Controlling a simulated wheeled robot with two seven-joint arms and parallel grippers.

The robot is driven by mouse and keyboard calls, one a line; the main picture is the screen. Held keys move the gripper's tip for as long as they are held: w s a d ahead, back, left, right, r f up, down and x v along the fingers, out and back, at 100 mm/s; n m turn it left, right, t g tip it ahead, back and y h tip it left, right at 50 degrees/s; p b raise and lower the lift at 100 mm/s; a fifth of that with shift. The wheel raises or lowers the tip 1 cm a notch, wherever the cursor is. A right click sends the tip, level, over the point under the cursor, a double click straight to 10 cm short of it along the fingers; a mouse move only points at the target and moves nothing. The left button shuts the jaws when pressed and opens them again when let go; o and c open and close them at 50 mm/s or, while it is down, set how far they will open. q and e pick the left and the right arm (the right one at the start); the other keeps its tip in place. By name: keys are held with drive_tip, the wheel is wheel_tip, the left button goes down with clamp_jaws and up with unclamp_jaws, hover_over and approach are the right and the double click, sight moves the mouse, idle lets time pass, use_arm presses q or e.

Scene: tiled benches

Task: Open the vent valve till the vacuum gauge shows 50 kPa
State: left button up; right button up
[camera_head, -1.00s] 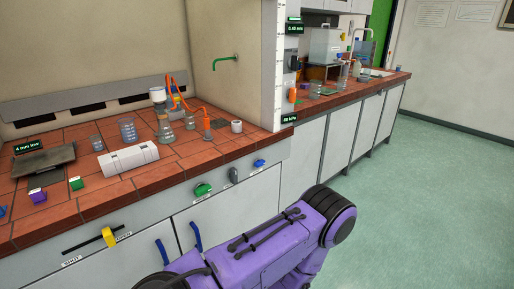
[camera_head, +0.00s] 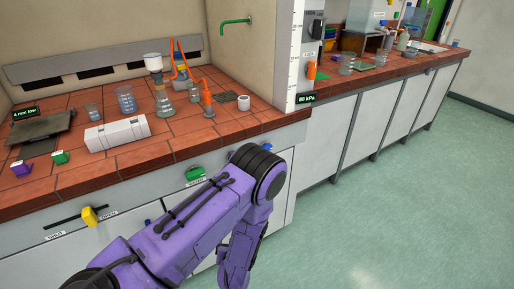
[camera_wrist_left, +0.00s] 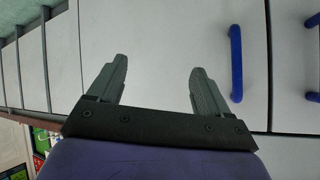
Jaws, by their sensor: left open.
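The vacuum gauge's dark readout (camera_head: 306,98), at the front of the white pillar, appears to read 80 kPa. An orange marker (camera_head: 311,70) sits on the pillar above it. A green knob (camera_head: 195,173) is on the bench front, just beyond my left arm; I cannot read its label to tell whether it is the vent valve. A yellow slide handle (camera_head: 88,215) stands near the OPEN end of a slot marked SHUT and OPEN. My left gripper (camera_wrist_left: 158,85) is open and empty before white cabinet doors. It is outside the head view. My right gripper is not in view.
My left arm covers part of the bench front. Flasks with orange tubing (camera_head: 205,97), a beaker (camera_head: 127,103) and a white box (camera_head: 117,133) stand on the red tiles. A blue door handle (camera_wrist_left: 236,63) is right of the left gripper. The green floor at right is clear.

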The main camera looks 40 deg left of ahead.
use_arm(q)
drive_tip(key=w+r+n+t+y, duration=0.1)
drive_tip(key=w+r+t+y, duration=0.3)
drive_tip(key=w, duration=0.8)
drive_tip(key=n+g+y+b, duration=0.1)
drive_tip(key=n+g+y, duration=0.3)
drive_tip(key=n+y, duration=0.15)
approach(269, 149)
drive_tip(key=shift+n+g+h, duration=0.3)
drive_tip(key=shift+n+h, duration=0.05)
drive_tip(key=x, duration=0.6)
drive_tip(key=r+x, duration=0.1)
drive_tip(key=x, duration=0.2)
drive_tip(key=shift+s+a+r+p, duration=0.1)
drive_tip(key=shift+a+p, duration=0.15)
drive_tip(key=shift+p, duration=0.1)
drive_tip(key=c, duration=1)
